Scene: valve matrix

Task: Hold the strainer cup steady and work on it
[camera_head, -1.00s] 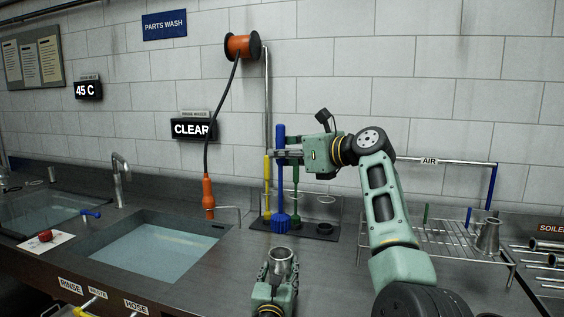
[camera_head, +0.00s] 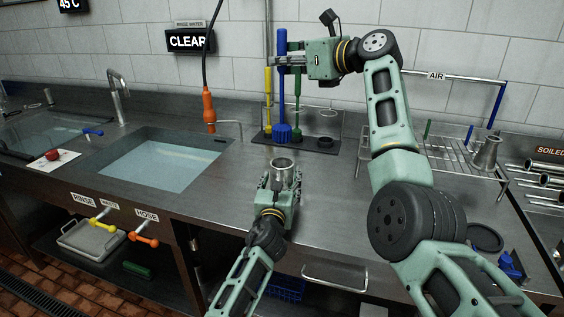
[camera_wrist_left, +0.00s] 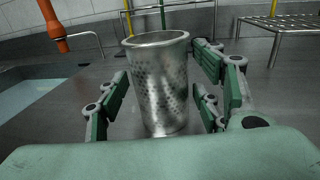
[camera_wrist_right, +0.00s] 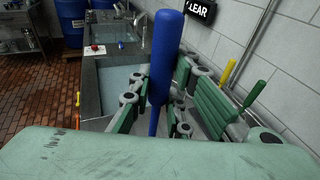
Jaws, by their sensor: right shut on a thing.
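The metal strainer cup (camera_head: 283,176), perforated and open at the top, stands upright at the front of the counter. My left gripper (camera_head: 280,182) has its fingers on both sides of the cup. In the left wrist view the cup (camera_wrist_left: 160,88) is between the fingers (camera_wrist_left: 160,95), with small gaps showing, so the gripper looks open. My right gripper (camera_head: 284,61) is shut on the upright blue brush (camera_head: 282,95) in the rack, around its handle. In the right wrist view the blue handle (camera_wrist_right: 166,60) rises between the fingers (camera_wrist_right: 158,105).
A yellow brush (camera_head: 268,95) and a green brush (camera_head: 298,97) stand beside the blue one on the rack (camera_head: 262,139). A sink with water (camera_head: 160,165) is at left. A wire rack (camera_head: 450,155) with a metal cone (camera_head: 486,152) is at right. Counter around the cup is clear.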

